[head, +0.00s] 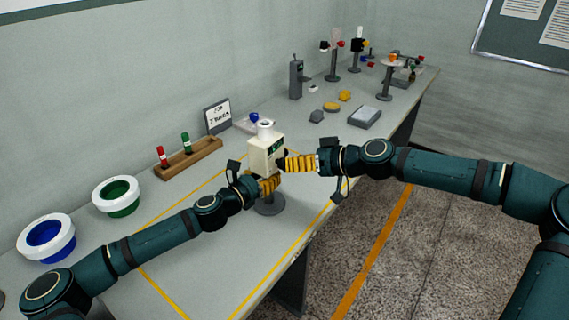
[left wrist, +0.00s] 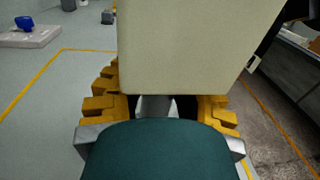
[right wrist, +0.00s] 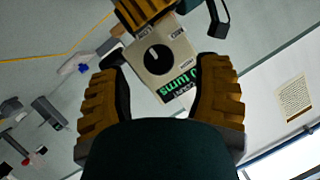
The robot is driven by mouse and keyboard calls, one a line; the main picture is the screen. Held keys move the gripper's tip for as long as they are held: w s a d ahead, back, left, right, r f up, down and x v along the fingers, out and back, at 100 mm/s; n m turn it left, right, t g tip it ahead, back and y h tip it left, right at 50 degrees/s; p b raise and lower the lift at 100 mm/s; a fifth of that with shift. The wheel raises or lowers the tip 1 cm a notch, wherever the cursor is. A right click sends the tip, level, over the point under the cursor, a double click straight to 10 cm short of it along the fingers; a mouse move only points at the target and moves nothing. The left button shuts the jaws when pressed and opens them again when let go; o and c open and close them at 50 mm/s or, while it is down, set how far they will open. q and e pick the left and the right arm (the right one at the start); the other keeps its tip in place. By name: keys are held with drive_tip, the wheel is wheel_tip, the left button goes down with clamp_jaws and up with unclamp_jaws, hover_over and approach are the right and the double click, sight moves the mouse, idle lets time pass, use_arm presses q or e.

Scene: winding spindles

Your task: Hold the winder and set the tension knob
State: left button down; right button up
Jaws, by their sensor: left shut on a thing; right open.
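The winder (head: 262,156) is a cream box on a grey post with a round grey base (head: 269,206), upright on the bench. My left gripper (head: 269,184) is shut on the post just under the box; the left wrist view shows its yellow fingers on both sides of the post (left wrist: 156,106). My right gripper (head: 289,162) is open in front of the winder's face. In the right wrist view the dark tension knob (right wrist: 153,54) with a white mark lies between its fingers, with no clear contact. A green display (right wrist: 179,88) beside it reads "0 turns".
A sign card (head: 218,116) that seems to read "7 turns" stands behind the winder. A wooden rack (head: 188,158) holds red and green spindles. A green-lined bowl (head: 116,197) and a blue-lined bowl (head: 46,238) stand left. A grey block (head: 364,117) and stands are farther right.

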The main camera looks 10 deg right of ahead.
drive_tip(key=shift+x, duration=1.85)
clamp_jaws()
